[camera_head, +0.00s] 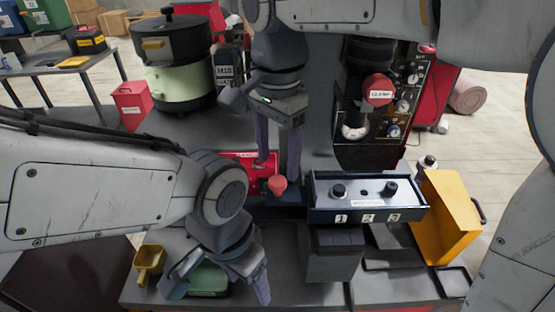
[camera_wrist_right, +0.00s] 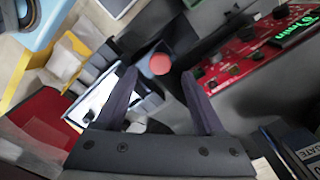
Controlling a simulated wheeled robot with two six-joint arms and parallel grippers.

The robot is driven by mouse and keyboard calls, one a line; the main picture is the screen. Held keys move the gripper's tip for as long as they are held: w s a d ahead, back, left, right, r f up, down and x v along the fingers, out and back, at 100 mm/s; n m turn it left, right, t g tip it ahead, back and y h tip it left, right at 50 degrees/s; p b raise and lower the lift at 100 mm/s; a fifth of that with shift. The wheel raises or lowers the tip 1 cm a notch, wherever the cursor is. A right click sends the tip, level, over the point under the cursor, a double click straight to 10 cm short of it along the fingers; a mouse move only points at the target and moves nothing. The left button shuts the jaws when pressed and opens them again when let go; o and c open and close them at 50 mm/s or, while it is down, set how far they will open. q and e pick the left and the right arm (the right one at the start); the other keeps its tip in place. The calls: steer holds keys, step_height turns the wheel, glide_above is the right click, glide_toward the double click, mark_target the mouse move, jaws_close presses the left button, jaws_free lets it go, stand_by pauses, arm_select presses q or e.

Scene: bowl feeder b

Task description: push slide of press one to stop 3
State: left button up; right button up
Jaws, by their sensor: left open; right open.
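The dark blue box with labels 1, 2 and 3 (camera_head: 367,215) stands right of centre in the head view, with two dark knobs on top. A red round knob (camera_head: 277,184) stands on a low dark blue part at the box's left end; it also shows in the right wrist view (camera_wrist_right: 160,63). My right gripper (camera_head: 278,168) points down, open, with its fingertips just above and around the red knob; contact cannot be told. My left gripper (camera_head: 222,294) is open, low in the picture, over a green block (camera_head: 208,279), which it partly hides.
A yellow bin (camera_head: 447,217) stands right of the numbered box. A yellow scoop (camera_head: 149,260) lies at the front left. A red panel (camera_head: 241,158) is behind my right gripper. A machine with a red button (camera_head: 379,88) stands behind the box. A pot feeder (camera_head: 178,85) stands at the back left.

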mark_target(277, 181)
steer(key=shift+f, duration=2.15)
jaws_close()
